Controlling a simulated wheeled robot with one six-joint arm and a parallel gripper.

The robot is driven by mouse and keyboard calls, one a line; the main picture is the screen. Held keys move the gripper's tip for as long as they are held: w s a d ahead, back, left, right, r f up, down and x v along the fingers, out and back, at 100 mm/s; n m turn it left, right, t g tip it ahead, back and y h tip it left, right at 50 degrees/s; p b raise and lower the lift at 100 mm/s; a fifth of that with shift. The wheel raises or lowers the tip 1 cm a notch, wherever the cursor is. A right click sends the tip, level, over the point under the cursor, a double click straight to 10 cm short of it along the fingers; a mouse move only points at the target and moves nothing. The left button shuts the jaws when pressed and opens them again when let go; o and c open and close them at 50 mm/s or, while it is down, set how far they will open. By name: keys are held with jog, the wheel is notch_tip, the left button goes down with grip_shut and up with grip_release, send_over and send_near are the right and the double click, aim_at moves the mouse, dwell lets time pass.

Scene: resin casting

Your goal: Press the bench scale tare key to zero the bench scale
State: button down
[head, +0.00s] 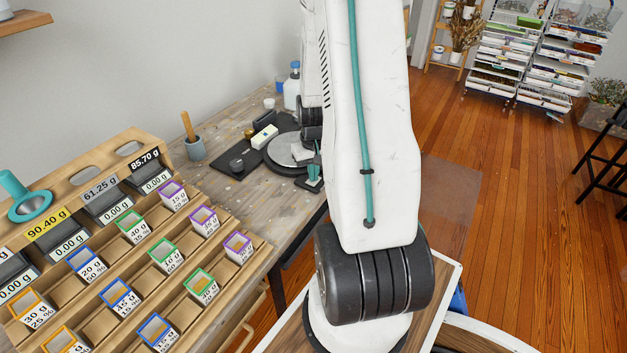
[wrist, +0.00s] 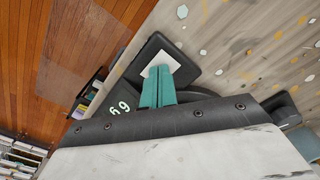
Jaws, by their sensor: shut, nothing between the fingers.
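The bench scale shows beside my arm in the head view, with a round grey plate (head: 282,152) on a dark base. In the wrist view, green digits (wrist: 119,107) show on a dark panel, partly cut off by my gripper body. A pale square key (wrist: 172,56) sits on a black rounded pad (wrist: 158,44). I take it for the tare key. My gripper (wrist: 158,72) has teal fingers, shut and empty, with tips overlapping the key's lower part. I cannot tell whether they touch it. In the head view my gripper (head: 317,165) is mostly hidden behind my arm.
A black mat (head: 229,163) lies left of the scale, with a white box (head: 264,136) near it. A wooden rack of labelled bins (head: 110,250) fills the near left.

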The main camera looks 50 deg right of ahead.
jog(key=shift+f, duration=0.1)
jog(key=shift+r, duration=2.55)
jog(key=s+a+r+n, duration=0.2)
jog(key=s+a+r, duration=0.2)
jog(key=a+r, duration=0.4)
jog(key=s+a+r+n+t, duration=0.1)
jog(key=s+a+r, duration=0.3)
jog(key=a+r, duration=0.4)
jog(key=s+a+r+n, duration=0.3)
jog(key=a+r, duration=0.6)
jog(key=a, duration=0.5)
jog(key=shift+s+a, duration=0.2)
jog(key=shift+s, duration=0.6)
jog(key=shift+d, duration=0.1)
